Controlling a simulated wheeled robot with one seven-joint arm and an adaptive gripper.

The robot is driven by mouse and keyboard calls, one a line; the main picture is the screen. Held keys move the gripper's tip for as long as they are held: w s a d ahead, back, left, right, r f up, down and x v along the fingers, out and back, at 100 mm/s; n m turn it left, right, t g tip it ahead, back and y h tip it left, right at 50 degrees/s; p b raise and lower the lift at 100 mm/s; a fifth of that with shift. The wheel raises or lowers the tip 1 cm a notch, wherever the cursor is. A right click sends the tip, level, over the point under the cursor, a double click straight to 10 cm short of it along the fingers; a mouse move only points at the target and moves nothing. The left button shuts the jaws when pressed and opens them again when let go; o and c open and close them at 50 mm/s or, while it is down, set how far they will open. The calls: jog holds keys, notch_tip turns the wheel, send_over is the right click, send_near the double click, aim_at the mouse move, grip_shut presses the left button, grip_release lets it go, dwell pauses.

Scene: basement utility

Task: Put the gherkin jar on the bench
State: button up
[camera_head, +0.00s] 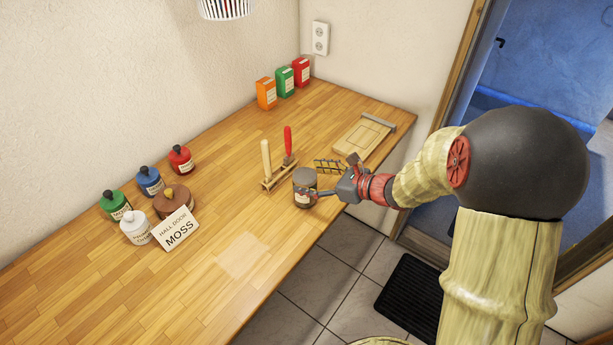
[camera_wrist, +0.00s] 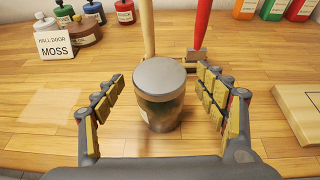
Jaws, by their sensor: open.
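The jar (camera_head: 305,190) has a grey lid, dark contents and a pale label, and stands upright on the wooden bench (camera_head: 230,255) near its front edge. It also shows in the wrist view (camera_wrist: 159,95), centred between the fingers. My gripper (camera_head: 322,191) is open around the jar. In the wrist view my gripper (camera_wrist: 160,98) has one padded finger on each side, with a gap between each finger and the jar.
Just behind the jar is a wooden rack (camera_head: 279,176) with two upright handled tools. A board (camera_head: 364,136) lies to the right. Small bottles and a "HALL DOOR MOSS" card (camera_head: 176,230) stand left. Three boxes (camera_head: 284,82) stand at the back. The front left bench is clear.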

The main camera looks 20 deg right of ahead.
jog(key=p+v, duration=0.2)
jog(key=v, duration=0.8)
jog(key=s+a+r+n+g+h, duration=0.1)
jog(key=s+a+r+n+g, duration=0.25)
jog(key=s+a+n, duration=0.35)
jog(key=s+a+r+n+g+h, duration=0.15)
jog(key=s+a+n+g, duration=0.25)
jog(key=s+a+n, duration=0.4)
jog(key=s+d+r+n+t+h, duration=0.2)
jog(key=s+d+r+n+h, duration=0.4)
jog(key=n, duration=0.7)
jog(key=shift+d+r, duration=0.25)
jog(key=shift+d, duration=0.8)
